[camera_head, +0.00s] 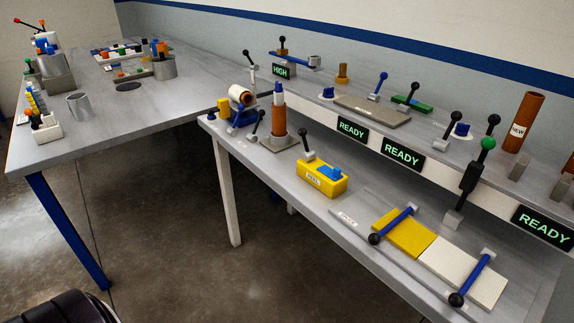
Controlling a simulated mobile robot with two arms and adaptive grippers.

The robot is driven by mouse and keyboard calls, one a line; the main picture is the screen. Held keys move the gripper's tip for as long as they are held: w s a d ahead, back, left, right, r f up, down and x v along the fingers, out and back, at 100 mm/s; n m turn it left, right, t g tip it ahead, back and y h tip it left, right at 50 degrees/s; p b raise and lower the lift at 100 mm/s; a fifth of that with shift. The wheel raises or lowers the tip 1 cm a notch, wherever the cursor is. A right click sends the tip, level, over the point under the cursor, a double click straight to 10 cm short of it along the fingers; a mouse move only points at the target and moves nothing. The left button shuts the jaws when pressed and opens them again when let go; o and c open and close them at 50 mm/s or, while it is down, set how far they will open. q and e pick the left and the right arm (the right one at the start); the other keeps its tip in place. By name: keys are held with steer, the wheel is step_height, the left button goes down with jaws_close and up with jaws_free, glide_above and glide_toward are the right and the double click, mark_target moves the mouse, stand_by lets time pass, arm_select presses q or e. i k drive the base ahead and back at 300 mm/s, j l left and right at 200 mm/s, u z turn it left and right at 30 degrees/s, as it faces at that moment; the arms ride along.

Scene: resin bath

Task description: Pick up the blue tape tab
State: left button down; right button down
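A small blue piece (330,173) lies on top of a yellow block (318,187) with a white label, on the front bench near the middle of the view. A white and orange roll (241,96) sits on a blue stand (243,117) at the bench's left end. I cannot tell for sure which blue part is the tape tab. Neither of my grippers is in view, and nothing is touching the yellow block.
The front bench (285,170) also carries an orange-brown cylinder (279,122) on a plate, black-knobbed levers, and a yellow and white board (405,233) with blue bars. Green "READY" signs line the raised shelf. A second table (150,115) stands left, with floor between.

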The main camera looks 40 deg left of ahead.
mark_target(335, 175)
steer(key=u, duration=0.8)
steer(key=i+j+z, duration=0.2)
